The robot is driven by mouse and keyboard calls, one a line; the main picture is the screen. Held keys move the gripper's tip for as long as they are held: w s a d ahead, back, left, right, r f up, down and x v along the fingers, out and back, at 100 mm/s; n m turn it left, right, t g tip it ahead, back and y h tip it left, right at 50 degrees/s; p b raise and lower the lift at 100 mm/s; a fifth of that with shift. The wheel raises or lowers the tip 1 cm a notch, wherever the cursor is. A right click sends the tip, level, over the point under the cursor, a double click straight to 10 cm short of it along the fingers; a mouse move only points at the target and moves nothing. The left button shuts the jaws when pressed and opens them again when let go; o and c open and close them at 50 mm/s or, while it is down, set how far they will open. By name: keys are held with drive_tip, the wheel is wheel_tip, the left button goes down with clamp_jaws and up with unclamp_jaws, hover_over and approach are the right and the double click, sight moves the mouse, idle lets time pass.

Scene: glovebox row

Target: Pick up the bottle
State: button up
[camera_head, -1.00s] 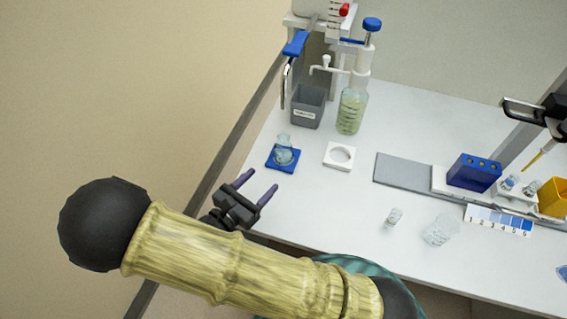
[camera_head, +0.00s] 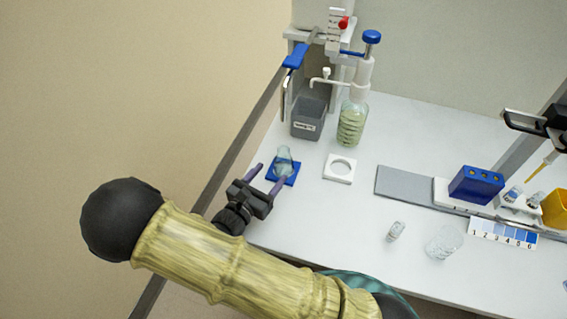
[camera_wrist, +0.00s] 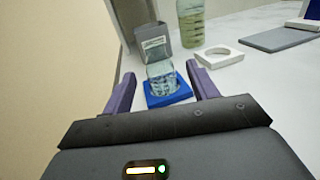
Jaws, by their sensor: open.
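In the wrist view the bottle (camera_wrist: 161,80) and pad (camera_wrist: 182,97) appear ahead, between the two finger lines. The fingers do not appear to touch the bottle. A taller bottle of greenish liquid with a dispenser pump (camera_head: 352,122) stands further back.
A grey bin (camera_head: 308,118) stands behind the pad, and a white ring holder (camera_head: 340,168) lies to its right. A grey plate (camera_head: 405,187), blue rack (camera_head: 476,184), small vial (camera_head: 395,231) and clear beaker (camera_head: 444,242) lie further right. The bench's left edge is close.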

sight(280, 157)
drive_tip(key=x, duration=0.4)
drive_tip(key=shift+w, duration=0.15)
drive_tip(key=shift+w+d, duration=0.1)
drive_tip(key=x, duration=0.5)
drive_tip(key=shift+w+a+r, duration=0.1)
drive_tip(key=shift+w+a, duration=0.1)
drive_tip(key=shift+a, duration=0.1)
drive_tip(key=c, duration=1.2)
drive_tip(key=shift+o, duration=0.2)
